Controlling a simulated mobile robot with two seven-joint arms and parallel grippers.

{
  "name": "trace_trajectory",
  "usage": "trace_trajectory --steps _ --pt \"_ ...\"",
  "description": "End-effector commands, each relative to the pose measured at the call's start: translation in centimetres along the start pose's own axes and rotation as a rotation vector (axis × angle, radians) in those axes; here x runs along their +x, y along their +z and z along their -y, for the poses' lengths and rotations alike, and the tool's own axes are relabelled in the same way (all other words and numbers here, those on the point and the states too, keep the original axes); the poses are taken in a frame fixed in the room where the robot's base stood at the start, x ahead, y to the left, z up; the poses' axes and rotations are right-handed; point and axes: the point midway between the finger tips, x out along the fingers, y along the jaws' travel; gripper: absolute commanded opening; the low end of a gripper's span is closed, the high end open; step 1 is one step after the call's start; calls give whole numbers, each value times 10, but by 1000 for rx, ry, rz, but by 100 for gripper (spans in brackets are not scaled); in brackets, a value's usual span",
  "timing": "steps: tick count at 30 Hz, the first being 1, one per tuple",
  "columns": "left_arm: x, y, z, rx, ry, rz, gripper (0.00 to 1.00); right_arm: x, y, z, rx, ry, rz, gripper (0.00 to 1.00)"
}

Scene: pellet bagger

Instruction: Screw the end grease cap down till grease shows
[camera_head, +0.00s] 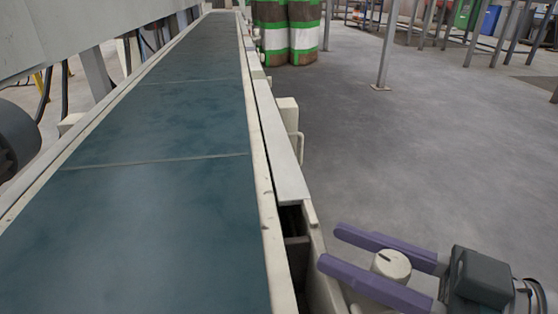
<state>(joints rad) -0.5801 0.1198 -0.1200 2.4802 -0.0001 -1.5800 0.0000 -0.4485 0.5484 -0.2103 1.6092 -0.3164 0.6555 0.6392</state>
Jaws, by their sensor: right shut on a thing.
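The grease cap (391,264) is a small cream-coloured round knob with a dark slot in its top. It stands upright at the near right, beside the conveyor's side frame. My right gripper (345,250) comes in from the right with its two purple fingers on either side of the cap. The fingers are shut on the cap, which sits partway along them, short of the tips. The cap's lower part is hidden behind the nearer finger. No grease can be seen around it. My left gripper is not in view.
The conveyor's dark green belt (165,190) fills the left side, edged by a cream rail (255,160). A bracket (287,118) sticks out from the rail. Striped drums (287,30) and a metal post (388,45) stand farther off. The grey floor (430,150) at right is clear.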

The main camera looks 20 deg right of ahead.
Motion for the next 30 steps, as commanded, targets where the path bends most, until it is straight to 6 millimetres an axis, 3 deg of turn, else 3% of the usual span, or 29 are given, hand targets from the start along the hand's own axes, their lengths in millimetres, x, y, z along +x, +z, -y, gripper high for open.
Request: trace_trajectory --steps 1,9,21,30 --pt "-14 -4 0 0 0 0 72 0 -7 0 10 51 -2 0" --pt "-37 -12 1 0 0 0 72 -1 -4 -9 9 306 -3 0" --pt "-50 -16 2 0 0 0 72 -5 -1 -18 6 601 -4 0" --pt "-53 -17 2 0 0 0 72 -7 -1 -21 2 703 -4 0"
